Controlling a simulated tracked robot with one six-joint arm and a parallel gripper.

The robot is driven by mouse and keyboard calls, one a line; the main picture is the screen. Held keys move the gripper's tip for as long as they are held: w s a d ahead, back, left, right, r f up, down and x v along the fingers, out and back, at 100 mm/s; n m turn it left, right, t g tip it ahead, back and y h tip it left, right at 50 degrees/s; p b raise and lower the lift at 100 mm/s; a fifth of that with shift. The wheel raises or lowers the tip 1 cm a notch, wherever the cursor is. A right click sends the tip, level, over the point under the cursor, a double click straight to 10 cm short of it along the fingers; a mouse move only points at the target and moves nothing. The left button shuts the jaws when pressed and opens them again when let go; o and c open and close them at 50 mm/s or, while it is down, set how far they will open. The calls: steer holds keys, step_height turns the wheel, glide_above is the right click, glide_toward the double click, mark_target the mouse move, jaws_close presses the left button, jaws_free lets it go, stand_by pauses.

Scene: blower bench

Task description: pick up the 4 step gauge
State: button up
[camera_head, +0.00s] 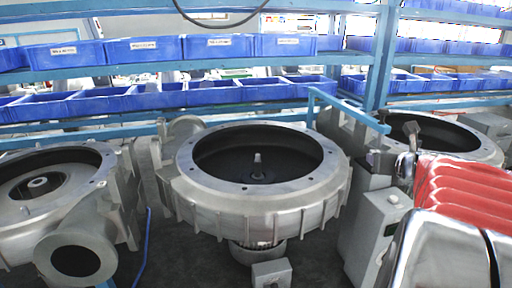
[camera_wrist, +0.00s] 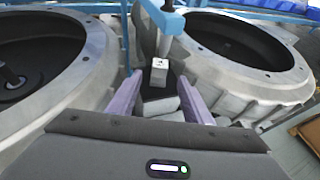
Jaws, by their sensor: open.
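In the wrist view, my gripper (camera_wrist: 160,101) is open, with its two purple-grey fingers spread and tilted apart. A small light grey block (camera_wrist: 159,72) with a dark mark on its face shows just beyond the fingertips, roughly in line with the gap. I cannot tell for sure whether this is the 4 step gauge; the mark is too small to read. Other pale grey block shapes (camera_wrist: 161,106) show lower down between the fingers. Nothing appears gripped. I cannot clearly pick out the gauge in the head view.
A large round blower housing (camera_head: 265,190) stands in the middle, with others at left (camera_head: 50,185) and right (camera_head: 450,135). A blue rail (camera_head: 350,112) ends near a grey box (camera_head: 375,235). Blue bins (camera_head: 215,47) line the shelves behind. Room between housings is narrow.

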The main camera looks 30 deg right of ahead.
steer(key=shift+w+d+f, duration=0.1)
steer(key=shift+w, duration=0.05)
steer(key=shift+x, duration=2.45)
steer(key=shift+c, duration=0.4)
jaws_close()
